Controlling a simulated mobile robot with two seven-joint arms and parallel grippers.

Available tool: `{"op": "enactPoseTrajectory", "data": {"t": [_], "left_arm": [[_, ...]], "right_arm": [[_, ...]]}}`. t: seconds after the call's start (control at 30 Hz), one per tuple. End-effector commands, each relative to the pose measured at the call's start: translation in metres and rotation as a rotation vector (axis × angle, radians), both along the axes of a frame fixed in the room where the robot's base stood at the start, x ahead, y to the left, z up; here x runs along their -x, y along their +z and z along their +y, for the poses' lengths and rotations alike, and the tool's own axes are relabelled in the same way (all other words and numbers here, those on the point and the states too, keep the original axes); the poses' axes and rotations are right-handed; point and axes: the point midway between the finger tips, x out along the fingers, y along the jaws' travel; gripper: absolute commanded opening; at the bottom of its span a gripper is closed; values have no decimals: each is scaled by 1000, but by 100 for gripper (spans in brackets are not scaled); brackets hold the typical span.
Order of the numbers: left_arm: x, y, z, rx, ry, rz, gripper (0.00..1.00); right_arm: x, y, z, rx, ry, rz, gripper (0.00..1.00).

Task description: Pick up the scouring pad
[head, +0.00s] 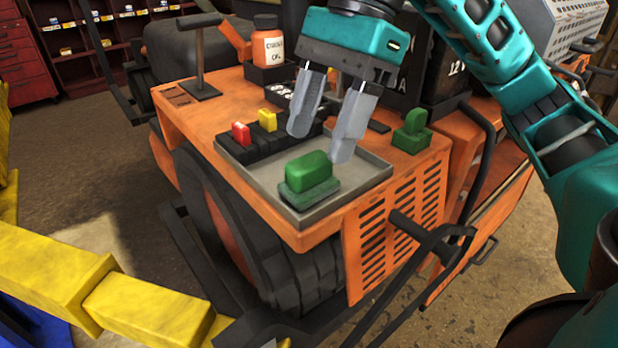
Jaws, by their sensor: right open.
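A green block with a darker green base, which looks like the scouring pad (309,172), lies in a shallow grey tray (362,176) on top of the orange mower. My right gripper (320,146) is open and empty, pointing down just above and behind the pad. Its two grey fingers are apart, and neither visibly touches the pad. The pad is fully visible. My left gripper is not in view.
A red piece (241,134) and a yellow piece (267,119) sit in a black rack beside the tray. A green knob-like part (412,133) stands to the right. An orange-and-white bottle (267,45) stands behind. Yellow bars (60,265) cross the lower left.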

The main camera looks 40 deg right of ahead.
Motion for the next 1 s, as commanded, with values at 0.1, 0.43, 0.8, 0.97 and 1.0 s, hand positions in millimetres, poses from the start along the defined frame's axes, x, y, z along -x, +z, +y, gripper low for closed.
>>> {"op": "enactPoseTrajectory", "data": {"t": [0.1,0.43,0.8,0.97,1.0], "left_arm": [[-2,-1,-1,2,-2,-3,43],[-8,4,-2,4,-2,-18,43],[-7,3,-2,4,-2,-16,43],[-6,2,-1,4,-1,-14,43],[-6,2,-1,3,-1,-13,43]], "right_arm": [[2,-20,7,2,1,5,60],[2,-34,14,0,0,1,60],[2,-34,14,0,0,1,31],[2,-34,14,0,0,1,16],[2,-34,14,0,0,1,12]]}}
